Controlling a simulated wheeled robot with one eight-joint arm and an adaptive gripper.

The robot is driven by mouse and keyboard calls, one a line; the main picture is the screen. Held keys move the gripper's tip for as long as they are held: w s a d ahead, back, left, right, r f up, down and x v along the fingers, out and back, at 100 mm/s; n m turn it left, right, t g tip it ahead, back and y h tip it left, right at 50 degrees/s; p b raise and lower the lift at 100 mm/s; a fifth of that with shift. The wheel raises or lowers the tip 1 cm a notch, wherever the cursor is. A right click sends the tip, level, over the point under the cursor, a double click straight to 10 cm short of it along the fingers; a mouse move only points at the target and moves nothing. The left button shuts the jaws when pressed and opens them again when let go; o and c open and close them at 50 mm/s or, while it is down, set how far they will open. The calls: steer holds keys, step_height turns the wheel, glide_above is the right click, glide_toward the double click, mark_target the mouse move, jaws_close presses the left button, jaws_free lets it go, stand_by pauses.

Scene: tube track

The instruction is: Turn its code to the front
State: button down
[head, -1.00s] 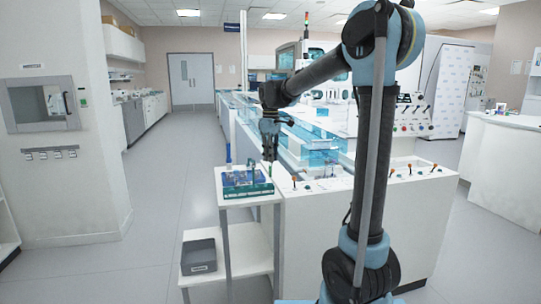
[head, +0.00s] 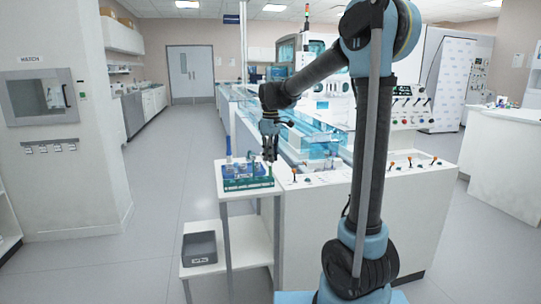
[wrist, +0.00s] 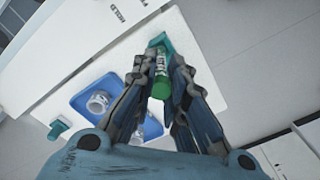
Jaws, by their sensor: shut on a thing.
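A tube with a green cap (wrist: 162,88) stands between the fingers of my gripper (wrist: 160,72) in the wrist view. My gripper is shut on it. A pale label with dark marks shows on the tube's side just beyond the cap; I cannot make out whether the marks are the code. The tube's far end is at a teal holder (wrist: 160,42); I cannot tell whether it is seated in it. In the head view my gripper (head: 269,153) is above the right end of a green rack (head: 245,184) on a small white table, and the tube is barely visible.
A blue tray (wrist: 78,101) holding a pale round part (wrist: 98,102) lies left of the tube. A smaller teal piece (wrist: 58,129) is near the table edge. A grey bin (head: 199,248) sits on the lower shelf. A white machine with orange-tipped levers (head: 380,164) stands close on the right.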

mark_target(271, 177)
steer(key=shift+f, duration=1.4)
steer(key=m, duration=1.1)
steer(key=shift+d+m, duration=0.1)
steer(key=shift+m, duration=0.3)
steer(key=shift+f, duration=0.15)
steer(key=c, duration=1.5)
jaws_free()
steer(key=shift+c, duration=0.2)
